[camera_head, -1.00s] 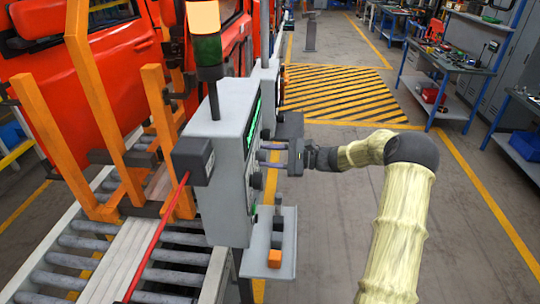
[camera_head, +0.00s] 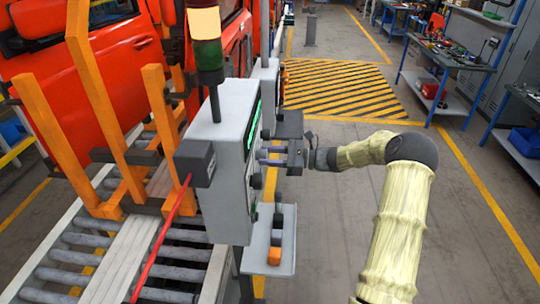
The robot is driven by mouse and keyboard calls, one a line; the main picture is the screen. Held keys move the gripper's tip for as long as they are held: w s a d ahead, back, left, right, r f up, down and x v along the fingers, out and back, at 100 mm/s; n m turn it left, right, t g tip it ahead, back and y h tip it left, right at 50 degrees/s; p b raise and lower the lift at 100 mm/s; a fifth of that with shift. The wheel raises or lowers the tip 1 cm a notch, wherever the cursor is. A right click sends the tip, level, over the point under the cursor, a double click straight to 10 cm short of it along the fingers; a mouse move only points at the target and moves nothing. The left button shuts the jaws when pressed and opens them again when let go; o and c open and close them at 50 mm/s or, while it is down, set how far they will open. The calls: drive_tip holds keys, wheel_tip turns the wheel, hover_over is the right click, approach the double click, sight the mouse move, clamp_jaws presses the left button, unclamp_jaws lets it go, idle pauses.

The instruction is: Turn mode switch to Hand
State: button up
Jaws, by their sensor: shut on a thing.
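The grey control box (camera_head: 233,165) stands beside the roller conveyor, its panel face turned right and seen at a steep angle. My gripper (camera_head: 264,156) reaches in from the right, its fingers pointing at the panel and their tips against or very near it. It is shut on a small control at the panel, which I take to be the mode switch; the fingers and the steep angle hide it. The switch's markings and position cannot be read. A dark knob (camera_head: 256,181) sits on the panel just below the fingers.
A small shelf (camera_head: 288,240) below the panel holds a black and orange item (camera_head: 275,250). Red car doors (camera_head: 100,80) stand left on orange fixtures.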

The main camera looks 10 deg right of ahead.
drive_tip(key=shift+a+f, duration=0.1)
drive_tip(key=o, duration=1)
drive_tip(key=shift+a, duration=0.1)
drive_tip(key=shift+w, duration=0.1)
drive_tip(key=shift+d, duration=0.2)
drive_tip(key=b+v, duration=0.7)
drive_tip(key=v, duration=1)
